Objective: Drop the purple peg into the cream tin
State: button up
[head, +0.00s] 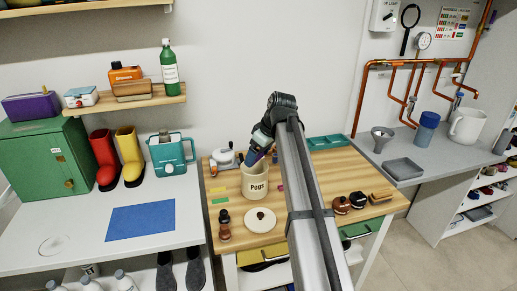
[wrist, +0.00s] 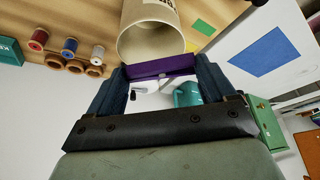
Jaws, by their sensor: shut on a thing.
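The cream tin (head: 255,184), labelled "Pegs", stands open on the wooden bench. My gripper (head: 254,160) is just above its mouth in the head view, tilted downward. In the wrist view my gripper (wrist: 160,72) is shut on the purple peg (wrist: 160,66), which lies crosswise between the two fingertips. The tin (wrist: 150,14) shows just beyond the peg, with its round mouth facing the gripper. The peg appears close to the rim; whether it touches is unclear. The peg is hard to make out in the head view.
A round cream lid (head: 261,220) and a brown bottle (head: 224,225) are in front of the tin. Dark round jars (head: 342,205) and a teal tray (head: 330,142) are to the right. Thread spools (wrist: 70,47) show in the wrist view.

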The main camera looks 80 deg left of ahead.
jog(key=shift+f, duration=1.7)
jog(key=o, duration=0.8)
jog(key=v, duration=1.4)
jog(key=shift+a, duration=0.15)
